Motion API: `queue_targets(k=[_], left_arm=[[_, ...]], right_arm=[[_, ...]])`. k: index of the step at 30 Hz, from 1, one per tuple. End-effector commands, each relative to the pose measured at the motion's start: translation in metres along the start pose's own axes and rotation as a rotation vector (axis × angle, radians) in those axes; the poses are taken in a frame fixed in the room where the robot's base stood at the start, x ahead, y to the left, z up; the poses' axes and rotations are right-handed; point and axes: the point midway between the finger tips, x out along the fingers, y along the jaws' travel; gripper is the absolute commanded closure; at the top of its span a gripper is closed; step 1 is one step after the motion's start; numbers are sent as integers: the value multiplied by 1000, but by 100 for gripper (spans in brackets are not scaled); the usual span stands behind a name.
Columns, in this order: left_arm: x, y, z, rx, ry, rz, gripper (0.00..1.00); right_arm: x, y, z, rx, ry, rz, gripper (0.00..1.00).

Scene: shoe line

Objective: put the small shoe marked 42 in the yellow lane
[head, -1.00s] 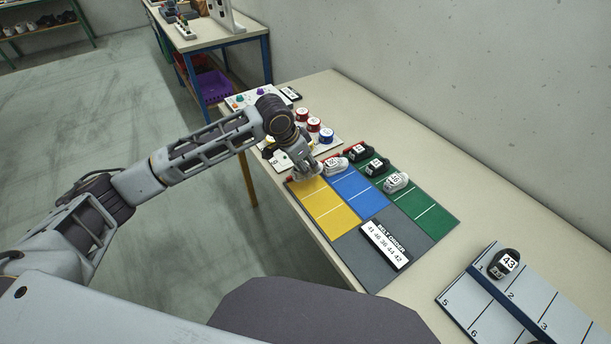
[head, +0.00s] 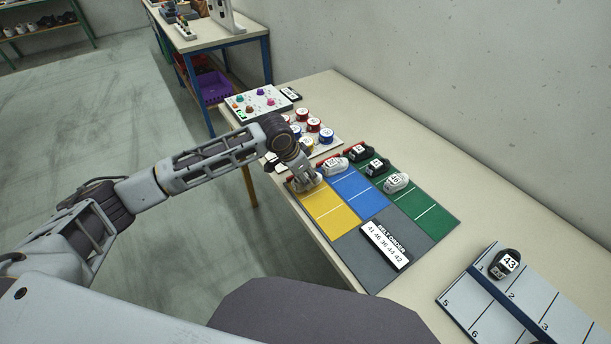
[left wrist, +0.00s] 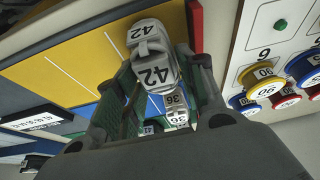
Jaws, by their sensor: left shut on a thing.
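The small grey-white shoe marked 42 (left wrist: 152,68) is between the fingers of my left gripper (left wrist: 163,78) in the left wrist view. In the head view my left gripper (head: 306,184) is at the far end of the yellow lane (head: 331,210) and mostly hides the shoe. The yellow lane also shows beside and behind the shoe in the left wrist view (left wrist: 70,65). The gripper is shut on the shoe. I cannot tell whether the shoe touches the lane. My right gripper is not in view.
The blue lane (head: 362,197) holds a white shoe (head: 334,163) at its far end. The green lane (head: 425,208) holds black shoes and a white one (head: 396,182). A belt order sign (head: 385,244) lies in front. Coloured spools (head: 313,125) stand behind the gripper.

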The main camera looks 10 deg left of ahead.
Motion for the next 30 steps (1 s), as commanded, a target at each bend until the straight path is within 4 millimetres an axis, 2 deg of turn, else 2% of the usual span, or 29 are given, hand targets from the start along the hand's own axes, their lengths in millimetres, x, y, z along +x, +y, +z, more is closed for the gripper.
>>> queue_targets(k=[6,7,12,25,30], left_arm=[[1,0,0,-1,0,0,85],[2,0,1,-1,0,0,59],[1,0,1,0,0,0,39],[0,0,0,0,1,-1,39],[-12,-1,-1,0,2,-1,39]], right_arm=[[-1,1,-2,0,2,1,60],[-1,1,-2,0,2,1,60],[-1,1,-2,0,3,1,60],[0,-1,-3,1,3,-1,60],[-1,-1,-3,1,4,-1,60]])
